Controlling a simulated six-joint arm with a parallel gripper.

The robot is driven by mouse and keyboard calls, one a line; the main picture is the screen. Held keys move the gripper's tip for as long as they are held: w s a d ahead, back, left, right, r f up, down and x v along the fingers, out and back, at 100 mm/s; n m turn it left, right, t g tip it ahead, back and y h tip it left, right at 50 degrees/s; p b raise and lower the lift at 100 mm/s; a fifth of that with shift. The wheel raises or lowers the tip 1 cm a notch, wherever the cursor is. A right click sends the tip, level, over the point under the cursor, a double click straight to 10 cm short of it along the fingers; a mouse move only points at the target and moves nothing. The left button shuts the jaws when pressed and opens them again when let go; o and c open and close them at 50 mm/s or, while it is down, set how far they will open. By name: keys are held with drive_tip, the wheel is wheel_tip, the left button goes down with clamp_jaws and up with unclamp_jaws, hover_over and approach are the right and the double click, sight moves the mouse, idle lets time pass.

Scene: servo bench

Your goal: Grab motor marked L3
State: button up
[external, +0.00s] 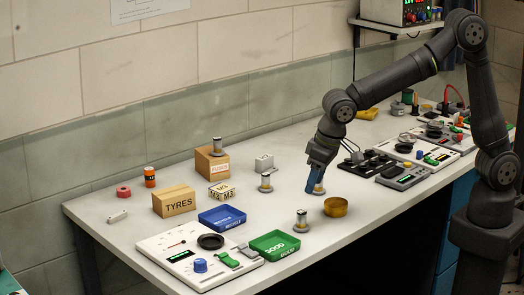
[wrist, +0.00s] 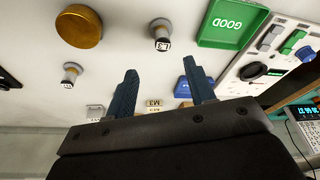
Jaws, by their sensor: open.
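Several small silver motors on grey round bases stand on the white bench. In the external view one (external: 301,219) is at the front, one (external: 265,182) is mid-bench, and one (external: 216,146) is on the FUSES box. The wrist view shows the front motor (wrist: 161,38) between the brass tin and the green tray, and the mid-bench one (wrist: 70,73) at left. Both carry small white labels too small to read surely. My gripper (wrist: 165,80) is open, its blue fingers apart with nothing between them.
A brass tin (external: 337,207), green GOOD tray (external: 275,245) and blue tray (external: 222,218) lie around. The TYRES box (external: 174,201), FUSES box (external: 212,164) and M3 blocks (external: 222,192) stand further left. A dark rack (external: 367,163) and instrument panels are at right.

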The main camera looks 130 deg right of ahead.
sight(303, 211)
drive_tip(key=x, duration=1.2)
drive_tip(key=shift+w+a, duration=0.1)
drive_tip(key=shift+w, duration=0.1)
clamp_jaws()
